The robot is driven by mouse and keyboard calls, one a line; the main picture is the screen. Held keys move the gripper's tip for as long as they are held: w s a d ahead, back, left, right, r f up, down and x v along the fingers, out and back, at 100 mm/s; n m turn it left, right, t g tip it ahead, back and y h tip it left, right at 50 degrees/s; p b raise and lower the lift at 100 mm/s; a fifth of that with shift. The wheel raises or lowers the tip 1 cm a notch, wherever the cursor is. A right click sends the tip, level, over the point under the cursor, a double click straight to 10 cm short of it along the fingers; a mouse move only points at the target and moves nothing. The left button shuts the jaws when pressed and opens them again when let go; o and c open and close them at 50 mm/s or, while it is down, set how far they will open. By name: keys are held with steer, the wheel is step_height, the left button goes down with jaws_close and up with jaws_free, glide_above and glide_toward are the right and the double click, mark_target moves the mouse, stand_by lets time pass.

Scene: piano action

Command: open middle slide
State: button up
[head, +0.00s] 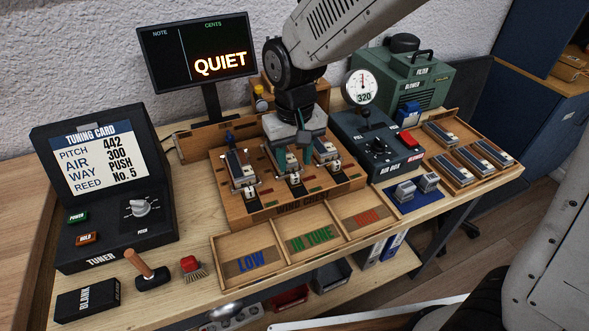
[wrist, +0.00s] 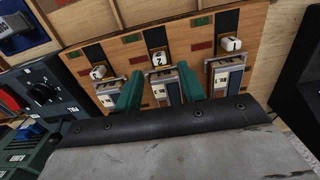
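The wind chest (head: 262,211) is a wooden block with three metal-framed reed units side by side, each with a white numbered knob at its front. The middle slide's white knob (wrist: 158,59) shows in the wrist view, with a dark strip in front of it; in the head view the middle unit's knob (head: 294,179) is partly crowded by my gripper. My gripper (wrist: 158,80) has two teal fingers, spread apart on either side of the middle unit, with nothing clearly held. Its fingers (head: 295,157) point down over the chest in the head view. Whether they touch the unit is unclear.
Neighbouring units stand close on both sides, with knobs (wrist: 98,72) and (wrist: 230,44). A sorting tray (head: 290,240) lies in front. The monitor (head: 197,55) reads QUIET; the gauge (head: 362,87) is marked 320.

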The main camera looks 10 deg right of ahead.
mark_target(295, 174)
steer(key=shift+f, duration=2.1)
